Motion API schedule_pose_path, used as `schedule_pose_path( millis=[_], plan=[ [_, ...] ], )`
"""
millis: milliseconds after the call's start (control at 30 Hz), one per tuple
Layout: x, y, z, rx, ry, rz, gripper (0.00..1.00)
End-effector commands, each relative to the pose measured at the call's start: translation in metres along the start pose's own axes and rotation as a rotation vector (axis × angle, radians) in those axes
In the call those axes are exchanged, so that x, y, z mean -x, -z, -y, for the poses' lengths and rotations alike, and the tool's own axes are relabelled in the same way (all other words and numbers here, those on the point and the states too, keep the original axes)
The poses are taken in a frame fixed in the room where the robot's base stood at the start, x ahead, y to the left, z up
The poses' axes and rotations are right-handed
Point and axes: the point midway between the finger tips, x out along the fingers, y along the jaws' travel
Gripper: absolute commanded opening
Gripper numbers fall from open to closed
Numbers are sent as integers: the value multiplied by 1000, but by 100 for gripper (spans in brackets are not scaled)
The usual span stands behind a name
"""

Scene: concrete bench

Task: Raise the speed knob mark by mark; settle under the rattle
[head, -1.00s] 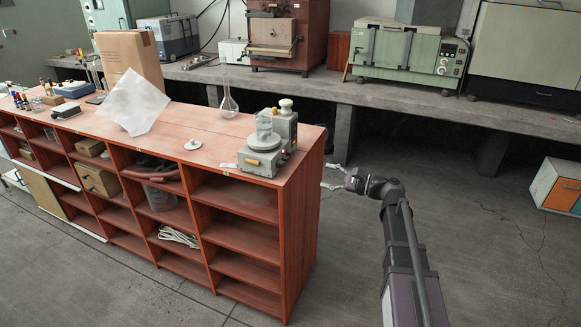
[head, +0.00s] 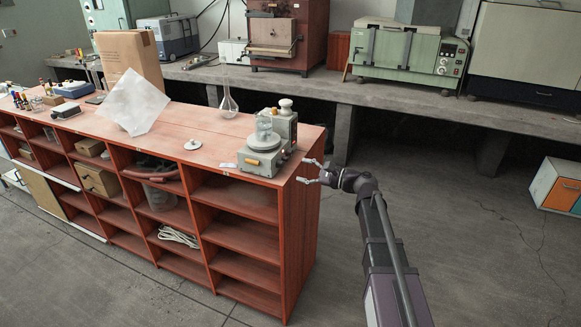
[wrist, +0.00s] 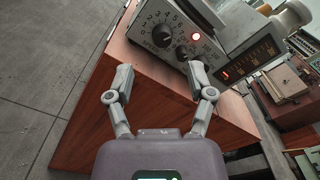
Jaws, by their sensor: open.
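The knob's exact pointer setting is too small to read surely. A lit red lamp (wrist: 195,37) and a smaller dark knob (wrist: 182,54) sit beside it. My gripper (head: 305,171) is open and empty, just off the bench's right end. In the wrist view its spread fingers (wrist: 160,82) are short of the panel, apart from the knob.
The bench top (head: 205,133) carries a glass flask (head: 229,105), a small white lidded piece (head: 193,145), a white sheet (head: 133,101) and a cardboard box (head: 131,58). Open shelves (head: 240,235) are below.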

Motion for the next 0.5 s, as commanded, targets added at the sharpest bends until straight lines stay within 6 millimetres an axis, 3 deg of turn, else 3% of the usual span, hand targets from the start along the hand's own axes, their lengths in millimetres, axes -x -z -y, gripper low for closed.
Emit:
schedule_pose_path(
  millis=[300,500],
  plan=[
    [-44,0,1,0,-1,1,69],
    [-58,0,0,0,0,0,69]
  ],
)
